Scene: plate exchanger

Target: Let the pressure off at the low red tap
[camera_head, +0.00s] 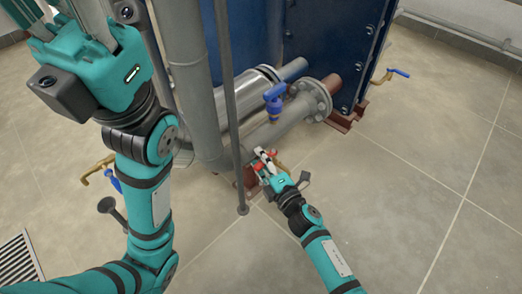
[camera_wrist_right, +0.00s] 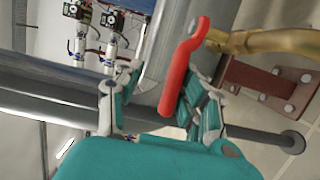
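The low red tap has a red lever handle (camera_wrist_right: 182,72) on a brass body (camera_wrist_right: 265,42) in the right wrist view. In the head view its red handle (camera_head: 258,166) is small, low beside the grey pipes, and partly hidden by my right gripper (camera_head: 266,160). In the wrist view, the right gripper's fingers (camera_wrist_right: 155,88) are apart. The lever stands between them, close to the right-hand finger and overlapping it; whether they touch is unclear. My left gripper (camera_head: 100,45) is raised at the upper left, away from the tap; its fingertips are not clear.
A blue-handled valve (camera_head: 274,98) sits on the pipe above the red tap. A thin grey upright post (camera_head: 233,120) stands just left of my right gripper. Another blue-handled tap (camera_head: 392,74) sticks out at the right. The tiled floor (camera_head: 420,180) on the right is clear.

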